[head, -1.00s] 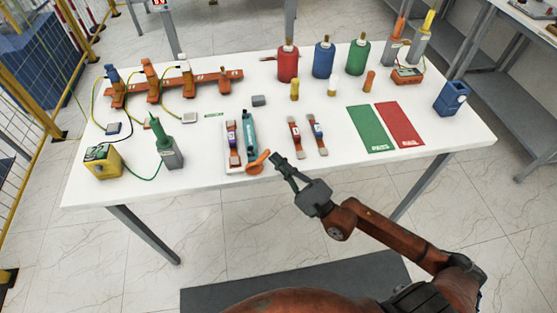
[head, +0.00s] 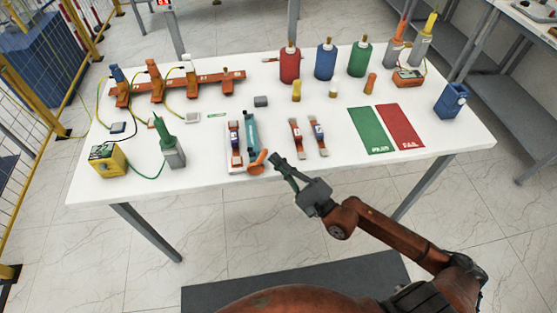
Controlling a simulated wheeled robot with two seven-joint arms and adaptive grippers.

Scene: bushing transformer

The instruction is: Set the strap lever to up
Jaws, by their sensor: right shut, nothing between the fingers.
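The orange strap lever (head: 258,161) sits at the near end of a teal holder (head: 251,131), close to the table's front edge. Its narrow end points up and slightly right in the picture; its exact setting is too small to tell. My right gripper (head: 278,161) is shut and empty. Its fingertips are just right of the lever, with a small gap showing in the picture. My left gripper is not in view.
A strap (head: 235,143) lies left of the teal holder, and two more straps (head: 297,138) lie to its right. A green mat (head: 368,130) and a red mat (head: 400,125) lie further right. A yellow box (head: 108,161) and a green-topped device (head: 170,147) stand at left.

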